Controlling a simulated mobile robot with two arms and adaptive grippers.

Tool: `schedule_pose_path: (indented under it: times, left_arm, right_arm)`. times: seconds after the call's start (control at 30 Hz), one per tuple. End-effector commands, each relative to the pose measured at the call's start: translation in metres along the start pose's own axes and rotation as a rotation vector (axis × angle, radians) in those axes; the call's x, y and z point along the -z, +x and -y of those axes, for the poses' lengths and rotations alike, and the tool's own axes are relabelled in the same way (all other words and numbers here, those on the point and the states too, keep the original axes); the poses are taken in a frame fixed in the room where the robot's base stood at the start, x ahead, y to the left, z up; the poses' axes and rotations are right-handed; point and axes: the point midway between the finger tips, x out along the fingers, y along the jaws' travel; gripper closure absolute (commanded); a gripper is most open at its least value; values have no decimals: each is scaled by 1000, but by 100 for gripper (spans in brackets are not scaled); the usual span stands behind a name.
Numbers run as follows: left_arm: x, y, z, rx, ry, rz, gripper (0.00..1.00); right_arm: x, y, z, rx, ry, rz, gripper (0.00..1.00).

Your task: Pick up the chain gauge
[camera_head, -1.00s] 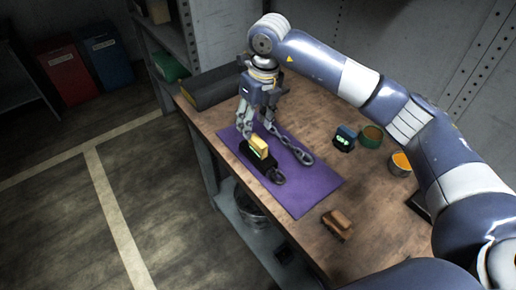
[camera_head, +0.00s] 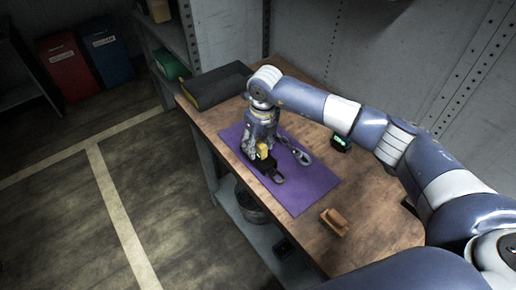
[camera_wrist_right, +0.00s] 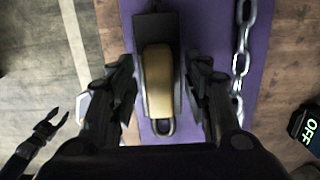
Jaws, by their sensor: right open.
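A black device with a yellow block on top, which I take to be the chain gauge (camera_head: 273,171), lies on the purple mat (camera_head: 309,187). In the right wrist view, its yellow block (camera_wrist_right: 158,82) is in the middle and a metal loop shows at its lower end. My right gripper (camera_head: 258,151) is low over it. In the wrist view the open fingers (camera_wrist_right: 161,78) stand on either side of the yellow block, with gaps visible. A metal chain (camera_wrist_right: 240,45) lies to the right of the device on the mat.
A brown block (camera_head: 334,221) lies near the table's front. A dark case (camera_head: 218,85) is at the back left. The mat's front part is bare.

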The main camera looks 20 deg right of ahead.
Motion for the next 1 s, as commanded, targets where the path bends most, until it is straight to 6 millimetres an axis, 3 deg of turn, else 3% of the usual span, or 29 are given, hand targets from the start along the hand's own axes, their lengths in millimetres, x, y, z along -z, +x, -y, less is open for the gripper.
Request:
schedule_pose_path:
  times: [0.17,0.4,0.8,1.0]
  left_arm:
    - [0,0,0,0,0,0,60]
    - [0,0,0,0,0,0,60]
    - [0,2,0,0,-1,0,60]
    - [-1,10,0,0,-1,0,60]
  right_arm:
    - [0,0,0,0,-1,1,55]
    - [0,0,0,-1,-1,1,100]
    - [-2,-3,0,-1,-1,6,100]
    - [-4,-15,0,-1,-2,8,100]
